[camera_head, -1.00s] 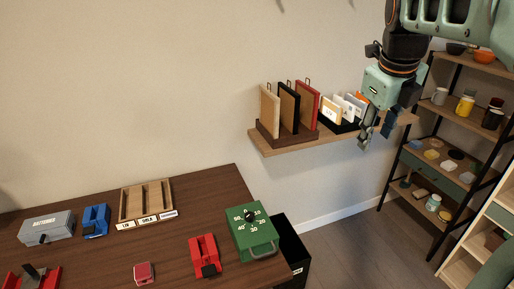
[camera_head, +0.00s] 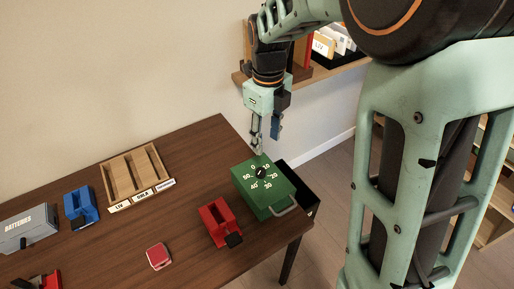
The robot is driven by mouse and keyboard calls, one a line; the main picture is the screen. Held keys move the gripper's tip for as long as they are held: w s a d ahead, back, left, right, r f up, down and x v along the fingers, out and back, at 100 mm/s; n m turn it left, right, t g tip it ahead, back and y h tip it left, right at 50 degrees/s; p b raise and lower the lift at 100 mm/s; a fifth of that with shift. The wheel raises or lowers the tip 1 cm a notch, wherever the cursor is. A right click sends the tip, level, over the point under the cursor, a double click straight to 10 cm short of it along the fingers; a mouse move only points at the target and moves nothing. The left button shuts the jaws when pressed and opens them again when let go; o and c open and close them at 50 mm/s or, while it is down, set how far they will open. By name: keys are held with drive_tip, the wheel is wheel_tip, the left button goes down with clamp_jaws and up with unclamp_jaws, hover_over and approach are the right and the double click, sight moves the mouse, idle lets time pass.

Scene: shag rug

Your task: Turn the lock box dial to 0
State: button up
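The green lock box (camera_head: 266,200) sits on the right end of the brown table, with a metal handle on its front right side. Its black dial (camera_head: 261,172) is on the top face, ringed by white numbers from 0 to 50. The pointer's exact setting is too small to tell. My gripper (camera_head: 265,144) points down just behind the box's far edge, above the dial in the picture. Its fingers look apart, with nothing between them. I cannot tell how high it is over the box.
A red clamp-like item (camera_head: 219,221) stands close left of the box. A small red block (camera_head: 158,256), a blue item (camera_head: 80,207), a grey batteries box (camera_head: 28,228) and a wooden tray (camera_head: 120,182) are further left. A black bin (camera_head: 304,192) is beyond the table's right edge. A wall shelf (camera_head: 343,68) is behind my arm.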

sight(261, 171)
drive_tip(key=f, duration=0.4)
drive_tip(key=a+f, duration=0.1)
drive_tip(key=f, duration=0.3)
drive_tip(key=f+b, duration=0.1)
drive_tip(key=f, duration=0.3)
drive_tip(key=shift+s+a, duration=0.15)
drive_tip(key=shift+s, duration=0.05)
clamp_jaws()
